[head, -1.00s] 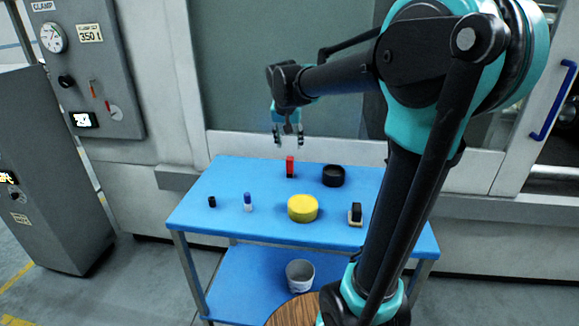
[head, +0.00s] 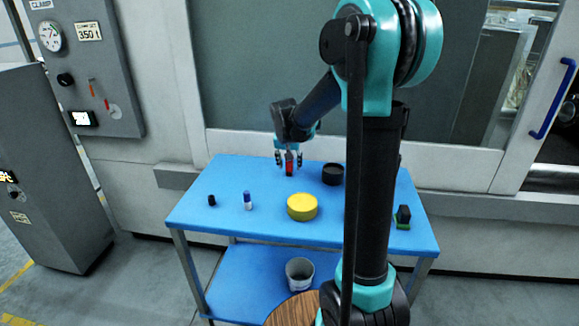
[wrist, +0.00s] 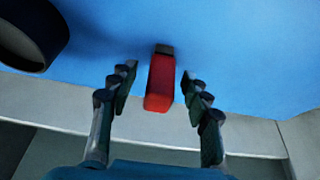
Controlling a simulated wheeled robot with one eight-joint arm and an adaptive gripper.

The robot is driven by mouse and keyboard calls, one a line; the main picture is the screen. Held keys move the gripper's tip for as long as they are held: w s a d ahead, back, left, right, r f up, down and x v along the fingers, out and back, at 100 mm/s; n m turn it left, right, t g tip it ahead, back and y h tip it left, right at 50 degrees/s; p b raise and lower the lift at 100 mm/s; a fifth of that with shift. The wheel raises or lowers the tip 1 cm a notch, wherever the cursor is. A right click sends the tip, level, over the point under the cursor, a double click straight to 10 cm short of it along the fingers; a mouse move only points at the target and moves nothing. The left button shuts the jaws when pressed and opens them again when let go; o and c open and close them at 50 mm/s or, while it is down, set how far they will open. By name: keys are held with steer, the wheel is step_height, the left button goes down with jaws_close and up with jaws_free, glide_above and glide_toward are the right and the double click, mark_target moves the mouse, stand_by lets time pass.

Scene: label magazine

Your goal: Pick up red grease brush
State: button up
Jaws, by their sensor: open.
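The red grease brush (head: 289,170), a small red block-like piece with a dark end, is at the back of the blue table (head: 225,180). In the wrist view the brush (wrist: 160,85) lies between my two fingers, with a gap on each side. My gripper (head: 289,161) is open, pointing down over the brush and partly covering it in the head view. In the wrist view my gripper (wrist: 159,85) holds nothing.
A black round dish (head: 333,175) stands close to the right of the brush. A yellow cylinder (head: 302,208), a blue-and-white marker (head: 247,201), a small black cylinder (head: 211,200) and a black-and-green item (head: 403,217) are further forward. A machine wall (head: 240,143) rises behind.

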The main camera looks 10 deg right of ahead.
steer(key=shift+w+f, duration=0.15)
steer(key=shift+f, duration=0.25)
jaws_close()
steer(key=shift+r, duration=0.15)
step_height(320, 180, up, 20)
stand_by(0.6)
